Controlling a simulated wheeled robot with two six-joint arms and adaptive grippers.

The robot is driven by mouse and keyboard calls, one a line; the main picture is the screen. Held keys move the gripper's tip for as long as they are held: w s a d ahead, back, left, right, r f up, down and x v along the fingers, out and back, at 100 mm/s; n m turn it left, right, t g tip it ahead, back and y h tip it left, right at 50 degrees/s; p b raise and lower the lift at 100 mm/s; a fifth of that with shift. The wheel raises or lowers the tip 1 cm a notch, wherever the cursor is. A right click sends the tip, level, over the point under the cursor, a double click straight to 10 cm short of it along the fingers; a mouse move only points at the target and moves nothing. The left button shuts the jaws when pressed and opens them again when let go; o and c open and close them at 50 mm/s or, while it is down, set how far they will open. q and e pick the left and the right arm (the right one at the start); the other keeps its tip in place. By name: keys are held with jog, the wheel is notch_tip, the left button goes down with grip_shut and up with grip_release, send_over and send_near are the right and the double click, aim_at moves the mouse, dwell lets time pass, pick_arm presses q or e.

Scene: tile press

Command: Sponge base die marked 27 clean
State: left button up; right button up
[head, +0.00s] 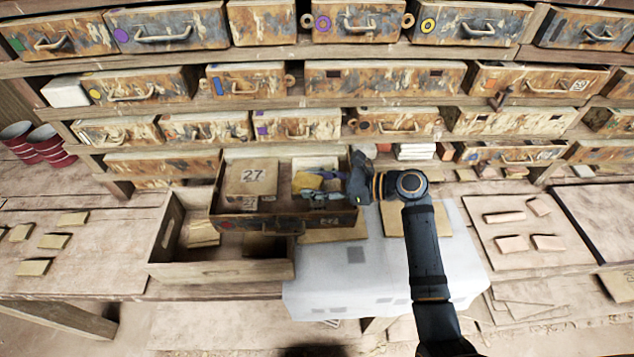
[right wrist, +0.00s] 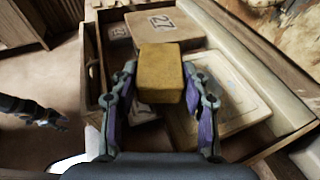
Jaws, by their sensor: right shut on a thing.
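The base die marked 27 (head: 252,178) lies face up in the left part of an open drawer (head: 333,218); its number reads upside down in the right wrist view (right wrist: 165,23). My right gripper (head: 318,188) is over the drawer's right part. It is shut on a yellow-brown sponge (head: 307,181), which shows between the two fingers in the right wrist view (right wrist: 160,72). The sponge appears to be to the right of die 27, over a paler die (right wrist: 238,98); contact cannot be told. A dark gripper (right wrist: 52,118), apparently my left, shows small at the left edge.
The drawer rests partly over an open wooden box (head: 220,272). A pale cloth or sheet (head: 385,285) covers the bench right of it. Worn drawers fill the rack behind. Loose tiles lie on boards at left (head: 55,241) and right (head: 510,243).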

aim_at(316, 175)
jog(key=shift+f, duration=0.3)
jog(key=shift+w, duration=0.1)
jog(key=shift+w+r+p, duration=0.1)
jog(key=shift+w+p, duration=0.2)
jog(key=shift+w, duration=0.5)
jog(key=shift+w, duration=0.5)
jog(key=shift+w+f, duration=0.2)
jog(key=shift+w, duration=0.1)
